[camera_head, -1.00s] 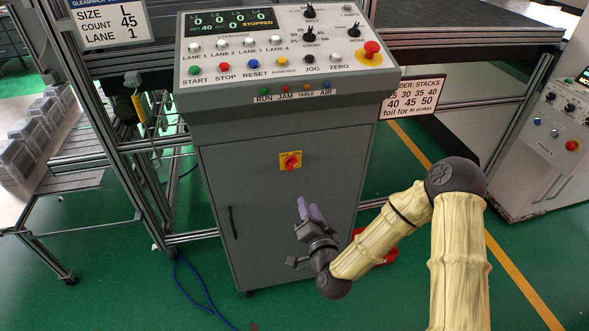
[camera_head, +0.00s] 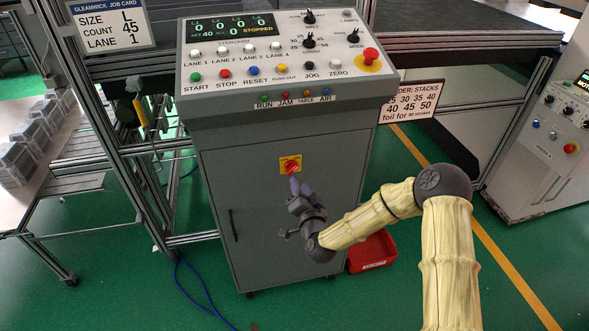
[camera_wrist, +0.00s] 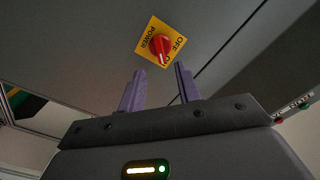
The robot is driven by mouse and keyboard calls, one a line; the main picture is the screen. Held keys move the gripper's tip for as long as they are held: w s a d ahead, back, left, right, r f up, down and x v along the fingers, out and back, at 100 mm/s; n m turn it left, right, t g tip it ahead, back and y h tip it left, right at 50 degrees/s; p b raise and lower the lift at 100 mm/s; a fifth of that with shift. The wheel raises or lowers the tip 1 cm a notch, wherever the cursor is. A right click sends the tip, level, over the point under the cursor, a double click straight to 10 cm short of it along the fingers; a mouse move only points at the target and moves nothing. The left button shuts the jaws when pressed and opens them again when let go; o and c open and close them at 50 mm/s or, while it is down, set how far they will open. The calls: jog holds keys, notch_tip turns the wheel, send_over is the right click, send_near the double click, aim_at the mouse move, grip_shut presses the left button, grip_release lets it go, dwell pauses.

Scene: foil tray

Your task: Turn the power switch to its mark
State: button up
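The power switch (camera_head: 291,168) is a red knob on a yellow plate on the front of the grey cabinet. In the wrist view the red knob (camera_wrist: 160,48) sits on the yellow plate (camera_wrist: 149,34), marked POWER, OFF and a partly hidden ON. The knob's pointer direction is hard to tell. My gripper (camera_head: 297,185) is just below the switch in the head view. In the wrist view its two purple fingers (camera_wrist: 158,83) are apart with nothing between them, and the knob lies beyond their tips, seemingly untouched.
The control panel (camera_head: 281,45) with buttons, knobs and a red emergency button (camera_head: 370,55) overhangs the cabinet (camera_head: 270,215) above the switch. A red bin (camera_head: 372,252) stands on the floor to the right. A black handle (camera_head: 233,224) is on the cabinet's left side.

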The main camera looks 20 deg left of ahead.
aim_at(294, 170)
jog(key=p+x, duration=0.1)
jog(key=x, duration=0.6)
jog(key=shift+w+a, duration=0.25)
grip_shut()
